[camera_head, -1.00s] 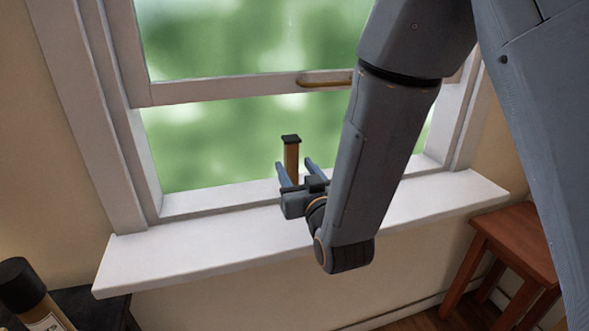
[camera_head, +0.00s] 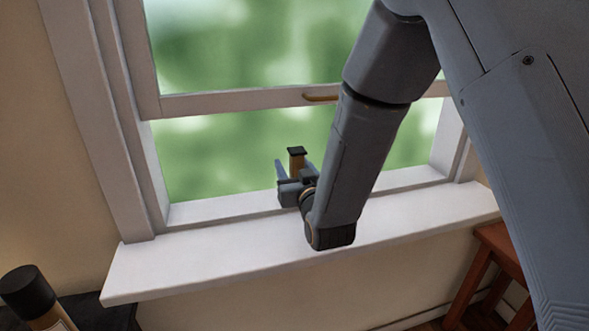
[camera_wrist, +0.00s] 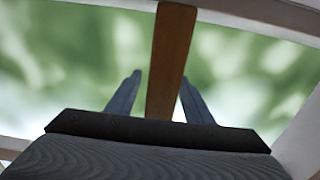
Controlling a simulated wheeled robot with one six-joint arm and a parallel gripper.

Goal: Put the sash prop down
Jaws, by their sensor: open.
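The sash prop (camera_head: 298,165), a brown wooden stick with a dark cap, stands upright at the window. Its foot is hidden behind my gripper in the head view. My gripper (camera_head: 292,169) is open, low over the sill, with its fingers pointing towards the window. In the wrist view, the prop (camera_wrist: 172,60) passes between the two spread fingers of my gripper (camera_wrist: 160,78). The right finger looks close to the prop; I cannot tell whether they touch. The sash (camera_head: 240,101) is raised, and its bottom rail appears well above the prop's cap in the head view.
The white sill (camera_head: 200,260) is bare on both sides of my gripper. A dark-capped bottle (camera_head: 28,290) stands on a dark surface at lower left. A reddish wooden stool (camera_head: 490,262) stands at lower right. A brass sash handle (camera_head: 320,98) is on the rail.

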